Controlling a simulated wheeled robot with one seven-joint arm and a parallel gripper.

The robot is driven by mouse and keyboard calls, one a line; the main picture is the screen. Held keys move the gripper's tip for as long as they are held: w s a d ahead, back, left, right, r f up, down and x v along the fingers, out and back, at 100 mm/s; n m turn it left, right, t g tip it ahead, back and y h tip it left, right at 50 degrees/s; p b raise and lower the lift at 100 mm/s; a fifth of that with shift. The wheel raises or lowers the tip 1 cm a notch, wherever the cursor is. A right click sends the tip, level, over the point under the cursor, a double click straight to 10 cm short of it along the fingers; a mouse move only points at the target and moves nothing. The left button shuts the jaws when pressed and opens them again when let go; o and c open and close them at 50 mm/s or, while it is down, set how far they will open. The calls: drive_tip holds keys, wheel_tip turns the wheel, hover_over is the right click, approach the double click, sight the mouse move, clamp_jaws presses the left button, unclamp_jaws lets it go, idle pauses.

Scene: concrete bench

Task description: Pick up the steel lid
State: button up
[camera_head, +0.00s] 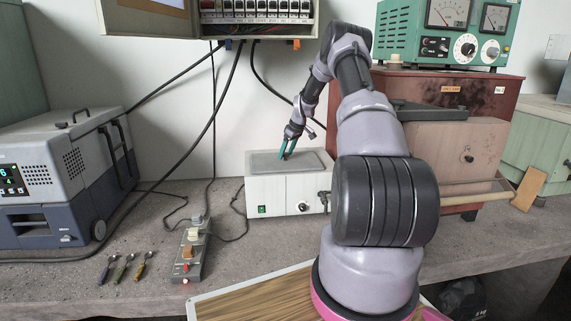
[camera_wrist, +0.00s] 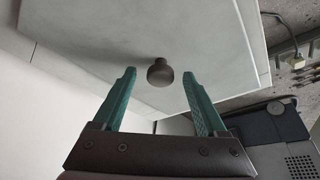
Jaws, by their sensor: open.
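The steel lid (camera_head: 262,166) is a flat grey plate lying on top of a white box-shaped bath (camera_head: 262,196) on the bench. In the wrist view the lid (camera_wrist: 110,35) fills much of the upper picture, and its dark round knob (camera_wrist: 160,76) stands near the middle. My gripper (camera_head: 285,157) is over the lid with its green fingers pointing down. In the wrist view my gripper (camera_wrist: 159,74) is open, with one finger on each side of the knob. I see no finger contact with the knob. In the head view the fingers hide the knob.
A grey cooler-like unit (camera_head: 75,170) stands at the left. A power strip (camera_head: 190,255) and several small tools (camera_head: 120,267) lie on the bench in front. A rust-red cabinet (camera_head: 505,95) with a green meter unit (camera_head: 410,35) stands at the right. Black cables hang behind the bath.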

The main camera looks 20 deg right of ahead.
clamp_jaws()
idle(1.4)
